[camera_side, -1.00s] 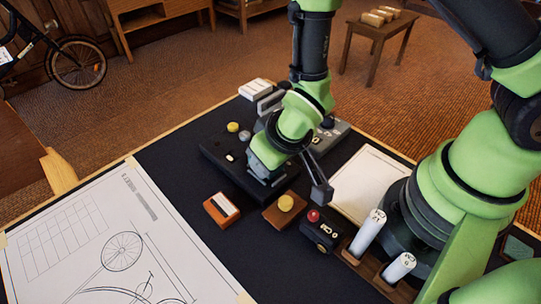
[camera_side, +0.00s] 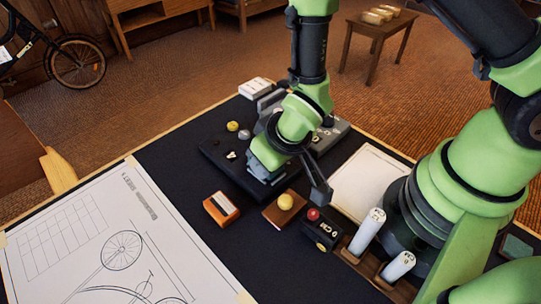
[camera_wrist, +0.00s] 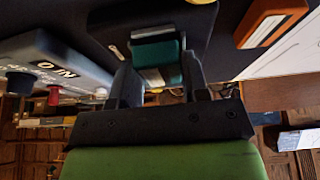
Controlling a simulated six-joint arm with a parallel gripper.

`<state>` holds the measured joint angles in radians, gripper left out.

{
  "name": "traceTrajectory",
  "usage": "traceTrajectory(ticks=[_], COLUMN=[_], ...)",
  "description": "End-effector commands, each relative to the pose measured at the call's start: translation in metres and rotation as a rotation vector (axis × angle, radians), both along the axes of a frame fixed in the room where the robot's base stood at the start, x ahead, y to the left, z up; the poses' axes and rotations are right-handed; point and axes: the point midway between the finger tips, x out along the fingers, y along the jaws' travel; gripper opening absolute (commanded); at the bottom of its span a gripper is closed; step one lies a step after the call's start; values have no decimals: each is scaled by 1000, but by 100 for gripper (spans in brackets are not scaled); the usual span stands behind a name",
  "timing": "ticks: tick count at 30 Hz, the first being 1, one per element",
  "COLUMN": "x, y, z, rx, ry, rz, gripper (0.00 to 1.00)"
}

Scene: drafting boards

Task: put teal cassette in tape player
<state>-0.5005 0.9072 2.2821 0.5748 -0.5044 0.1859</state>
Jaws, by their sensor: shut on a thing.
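The teal cassette (camera_wrist: 158,52) is between the two fingers of my gripper (camera_wrist: 158,78) in the wrist view, with a pale strip along its far edge. My gripper is shut on it. The box also shows in the wrist view (camera_wrist: 108,28), just beyond the cassette. The cassette is hidden in the side view. I cannot tell whether it touches the box or is in a slot.
An orange cassette-like block (camera_side: 221,209), a brown block with a yellow knob (camera_side: 285,203) and a dark box with a red knob (camera_side: 321,230) stand in front of my gripper. White cylinders (camera_side: 367,232) are at right. A drawing sheet (camera_side: 100,245) covers the left.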

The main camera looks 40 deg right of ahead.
Motion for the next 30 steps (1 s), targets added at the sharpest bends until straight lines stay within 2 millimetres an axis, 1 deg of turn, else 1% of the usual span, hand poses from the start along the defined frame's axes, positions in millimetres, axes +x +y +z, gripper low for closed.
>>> traceTrajectory(ticks=[28,29,30], x=[0,0,0], y=[0,0,0], z=[-8,-8,-8], rx=[0,0,0], ry=[1,2,1], rz=[0,0,0], gripper=[19,44,53])
